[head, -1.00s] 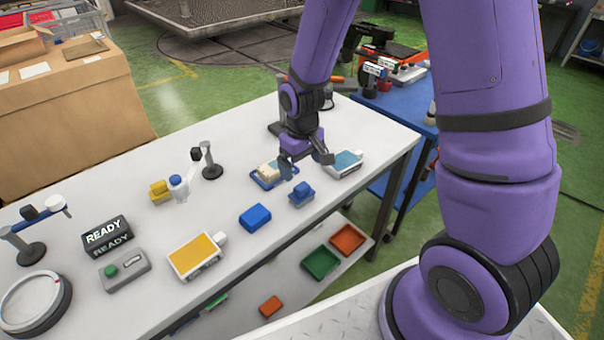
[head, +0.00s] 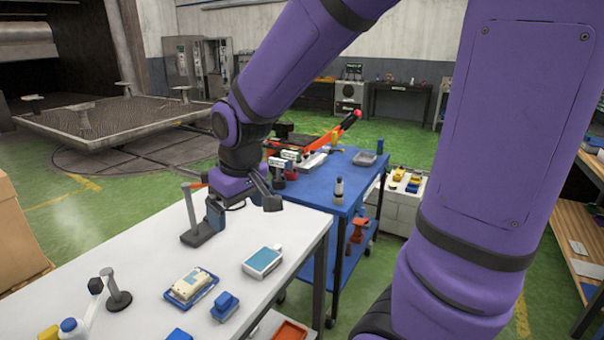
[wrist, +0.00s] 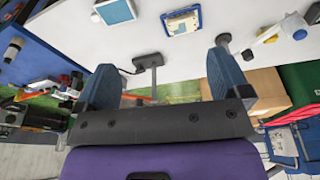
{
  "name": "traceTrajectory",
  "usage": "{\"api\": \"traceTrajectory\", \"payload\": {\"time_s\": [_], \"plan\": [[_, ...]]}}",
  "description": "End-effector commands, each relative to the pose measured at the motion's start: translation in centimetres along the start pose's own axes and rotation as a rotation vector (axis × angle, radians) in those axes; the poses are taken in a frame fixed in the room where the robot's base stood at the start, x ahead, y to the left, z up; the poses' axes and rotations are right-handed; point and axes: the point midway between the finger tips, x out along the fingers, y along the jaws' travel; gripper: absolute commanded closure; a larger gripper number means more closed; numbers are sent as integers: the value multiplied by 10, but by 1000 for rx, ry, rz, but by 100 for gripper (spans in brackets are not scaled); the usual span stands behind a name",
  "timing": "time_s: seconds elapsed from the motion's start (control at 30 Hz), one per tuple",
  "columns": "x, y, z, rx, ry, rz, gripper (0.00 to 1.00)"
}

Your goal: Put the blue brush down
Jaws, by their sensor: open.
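A small blue brush-like block with a raised grip (head: 225,306) sits upright on the white table (head: 130,240), near its front edge. I take it for the blue brush. My gripper (head: 243,205) is open and empty, beyond the brush at the table's far end, beside a grey stand (head: 190,210). In the wrist view, the two blue-padded fingers (wrist: 165,85) are wide apart with nothing gripped; the stand's post (wrist: 153,62) shows between them in the picture. The brush cannot be made out in the wrist view.
A cream block on a blue tray (head: 191,287) and a blue-and-white box (head: 262,261) lie near the brush. A black stand (head: 118,298) is at left. A blue cart (head: 325,185) with tools stands beyond the table.

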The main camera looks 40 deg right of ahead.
Motion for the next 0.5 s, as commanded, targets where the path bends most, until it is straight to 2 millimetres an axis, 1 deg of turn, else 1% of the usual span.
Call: {"api": "traceTrajectory", "payload": {"time_s": [0.03,0.2,0.4,0.5], "plan": [[-16,2,7,14,26,4,5],[-60,7,34,56,89,13,5],[-102,10,72,106,163,21,5],[-118,10,91,127,196,24,5]]}}
